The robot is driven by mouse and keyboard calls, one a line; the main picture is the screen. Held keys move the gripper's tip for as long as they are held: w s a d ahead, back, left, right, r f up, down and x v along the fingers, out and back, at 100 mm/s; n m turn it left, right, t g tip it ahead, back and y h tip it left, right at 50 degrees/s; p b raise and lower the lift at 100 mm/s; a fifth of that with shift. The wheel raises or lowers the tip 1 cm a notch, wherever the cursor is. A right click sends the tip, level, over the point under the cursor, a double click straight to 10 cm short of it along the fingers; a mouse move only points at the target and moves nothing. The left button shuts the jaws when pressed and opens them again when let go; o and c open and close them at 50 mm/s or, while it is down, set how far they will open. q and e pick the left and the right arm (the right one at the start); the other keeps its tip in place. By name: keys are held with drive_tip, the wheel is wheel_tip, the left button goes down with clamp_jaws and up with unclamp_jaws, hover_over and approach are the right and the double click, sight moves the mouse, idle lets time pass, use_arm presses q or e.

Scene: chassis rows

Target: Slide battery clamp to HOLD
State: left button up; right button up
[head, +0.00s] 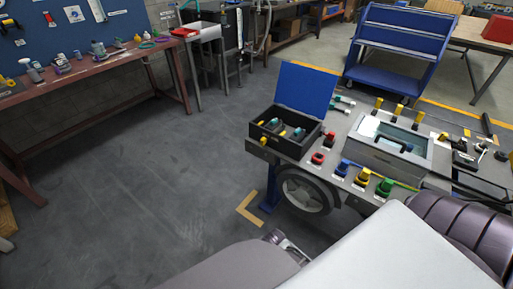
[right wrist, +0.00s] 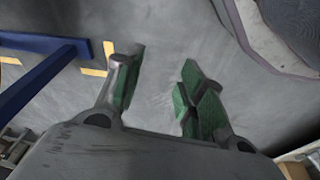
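A workbench (head: 322,181) on the right carries the task's parts. A row of red, blue, yellow and green clamp-like parts stands along its front, with the blue one (head: 342,168), yellow one (head: 363,176) and green one (head: 384,187) by small labels. A black and silver mechanism (head: 465,158) sits at the bench's right. I cannot tell which part is the battery clamp, and no HOLD mark is readable. My right gripper (right wrist: 158,82) is open and empty over bare floor, its green-padded fingers apart, away from the bench parts. My left gripper cannot be made out.
A black box (head: 268,144) with a raised blue lid and a glass-topped case (head: 390,170) stand on the bench. A wheel (head: 306,194) shows below its edge. A blue cart (head: 395,50) stands behind; a tool table (head: 95,62) is far left. The middle floor is clear.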

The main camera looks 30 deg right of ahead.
use_arm(q)
drive_tip(key=d+r+t+h+b, duration=0.1)
drive_tip(key=d+r+t+b, duration=0.15)
drive_tip(key=r+b, duration=0.7)
drive_tip(key=d+f+h+b, duration=0.2)
drive_tip(key=d+f+b, duration=0.2)
drive_tip(key=d+f, duration=0.2)
wheel_tip(320, 180, down, 2)
drive_tip(key=shift+t+h, duration=0.3)
drive_tip(key=shift+t, duration=0.05)
use_arm(e)
drive_tip(key=w+d+r+n+t+h, duration=0.2)
drive_tip(key=w+r+n+h, duration=0.6)
drive_tip(key=w+r, duration=0.5)
drive_tip(key=w+d+r+n+t+h, duration=0.2)
drive_tip(key=w+r+n+h, duration=0.6)
drive_tip(key=w+r+n, duration=0.4)
wheel_tip(320, 180, up, 4)
drive_tip(key=shift+w+d+f+h, duration=0.1)
drive_tip(key=shift+w+d+h, duration=0.2)
drive_tip(key=shift+w+d, duration=0.45)
drive_tip(key=shift+w+a, duration=0.15)
drive_tip(key=shift+w, duration=0.1)
